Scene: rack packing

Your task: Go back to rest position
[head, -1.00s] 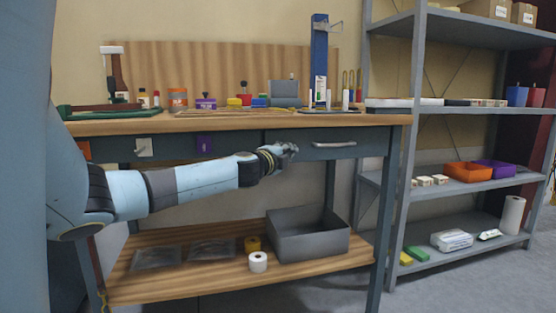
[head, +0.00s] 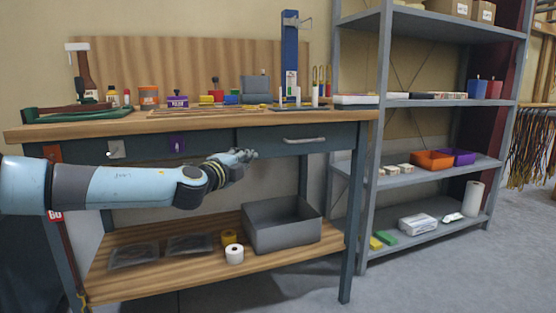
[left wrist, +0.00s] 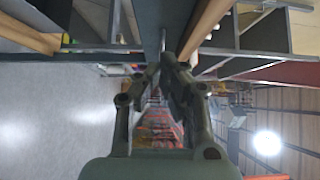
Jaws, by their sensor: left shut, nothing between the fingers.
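My left arm comes in from the left in the head view, and its gripper (head: 243,156) is in front of the workbench drawer, below the worktop. The gripper is shut and holds nothing. In the left wrist view its two fingers (left wrist: 167,72) come together at the tips. The drawer (head: 300,140) with its handle is closed, just right of the gripper. I cannot tell how far the gripper is from the drawer front. My right gripper is not in view.
The workbench top (head: 200,128) carries bottles, jars and tools. Its lower shelf (head: 190,275) holds a grey bin (head: 282,225) and a white roll (head: 234,255). A grey metal rack (head: 430,188) with an orange bin (head: 433,160) stands at right. The floor in front is clear.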

